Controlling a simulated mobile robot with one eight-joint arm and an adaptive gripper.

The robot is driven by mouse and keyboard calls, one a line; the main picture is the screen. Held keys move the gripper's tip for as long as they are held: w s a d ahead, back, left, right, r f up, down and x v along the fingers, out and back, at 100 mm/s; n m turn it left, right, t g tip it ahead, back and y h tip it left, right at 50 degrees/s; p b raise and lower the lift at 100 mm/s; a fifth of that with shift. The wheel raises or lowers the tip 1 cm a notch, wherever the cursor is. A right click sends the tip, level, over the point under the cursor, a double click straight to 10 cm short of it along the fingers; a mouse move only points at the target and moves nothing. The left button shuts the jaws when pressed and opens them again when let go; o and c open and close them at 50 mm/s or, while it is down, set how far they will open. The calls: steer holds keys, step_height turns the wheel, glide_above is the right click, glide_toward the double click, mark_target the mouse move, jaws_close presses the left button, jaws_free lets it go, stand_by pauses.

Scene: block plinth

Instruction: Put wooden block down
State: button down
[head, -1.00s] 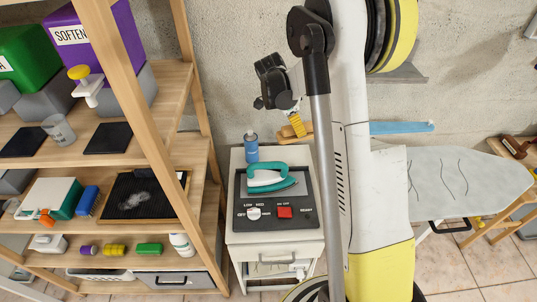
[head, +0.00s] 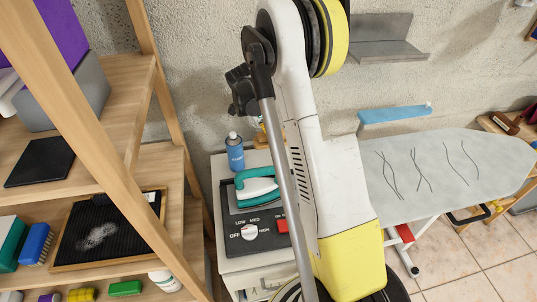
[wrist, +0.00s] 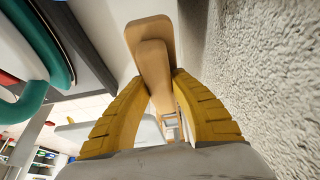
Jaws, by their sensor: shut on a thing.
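The wooden block (wrist: 150,38) is long, light brown and round-ended. In the wrist view it lies between the two yellow fingers of my gripper (wrist: 161,80), which is shut on it. It points away from the palm, beside the rough grey wall. My arm hides most of the gripper and the block there. I cannot tell how far the block is from any surface.
A white cabinet (head: 219,176) bears a blue bottle (head: 235,154), a teal iron (head: 256,188) and a control panel (head: 268,239). A wooden shelf (head: 120,142) stands left.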

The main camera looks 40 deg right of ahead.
mark_target(273, 155)
step_height(273, 155, down, 6)
steer(key=shift+f+b, duration=0.15)
steer(key=shift+b, duration=0.75)
steer(key=shift+f, duration=0.15)
steer(key=c, duration=1.2)
jaws_free()
steer(key=shift+c, duration=0.2)
